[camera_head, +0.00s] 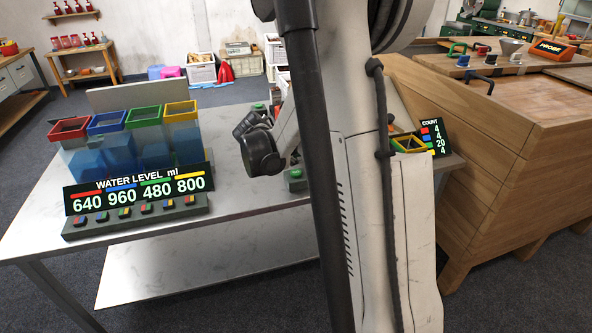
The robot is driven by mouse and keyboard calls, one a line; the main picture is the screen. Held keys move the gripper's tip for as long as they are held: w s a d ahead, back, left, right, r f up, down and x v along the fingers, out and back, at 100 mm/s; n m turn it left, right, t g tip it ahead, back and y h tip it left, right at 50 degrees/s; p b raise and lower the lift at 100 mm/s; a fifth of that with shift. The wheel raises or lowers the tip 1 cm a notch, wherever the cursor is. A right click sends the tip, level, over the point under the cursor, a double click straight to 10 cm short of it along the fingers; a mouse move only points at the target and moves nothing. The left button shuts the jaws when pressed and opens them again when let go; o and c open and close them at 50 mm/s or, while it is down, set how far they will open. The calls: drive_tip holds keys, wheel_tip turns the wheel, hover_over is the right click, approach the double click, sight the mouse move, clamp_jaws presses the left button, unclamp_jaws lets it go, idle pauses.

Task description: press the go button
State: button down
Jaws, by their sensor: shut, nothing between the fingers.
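A small grey box with a green button (296,174) sits near the front edge of the light table, just left of my column. A second green button (259,106) shows farther back on the table. I can read no label on either, so I cannot tell which is the go button. The dark end of my arm with my gripper (262,152) is above the table, left of my column and between the two buttons in the picture. My gripper is shut and empty. Its fingertips are not clearly seen, and I cannot tell whether it touches a button.
Several colour-rimmed water containers (108,135) stand at the table's left, behind a water level display (138,190) and a row of small buttons (137,212). A count display (432,138) and a yellow-rimmed container (411,144) are right of my column. A wooden counter (480,150) stands farther right.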

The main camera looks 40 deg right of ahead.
drive_tip(key=shift+r+p, duration=0.6)
drive_tip(key=shift+r, duration=0.65)
drive_tip(key=shift+a+r, duration=0.15)
drive_tip(key=shift+a, duration=0.15)
drive_tip(key=s+a+r+m+t+y, duration=0.1)
drive_tip(key=s+a+r+m+y, duration=0.2)
drive_tip(key=a, duration=0.5)
drive_tip(key=s+a+r+m+t+y, duration=0.15)
drive_tip(key=s+a+r, duration=0.3)
drive_tip(key=a, duration=0.45)
drive_tip(key=s+a+r+m+t+y, duration=0.25)
drive_tip(key=s+a, duration=0.25)
drive_tip(key=a, duration=0.3)
drive_tip(key=s+a+m+y, duration=0.2)
drive_tip(key=s+a+m, duration=0.2)
drive_tip(key=s+a, duration=0.4)
drive_tip(key=shift+s+a+f+t, duration=0.2)
drive_tip(key=shift+a+f+t, duration=0.15)
drive_tip(key=shift+a, duration=0.45)
idle(1.6)
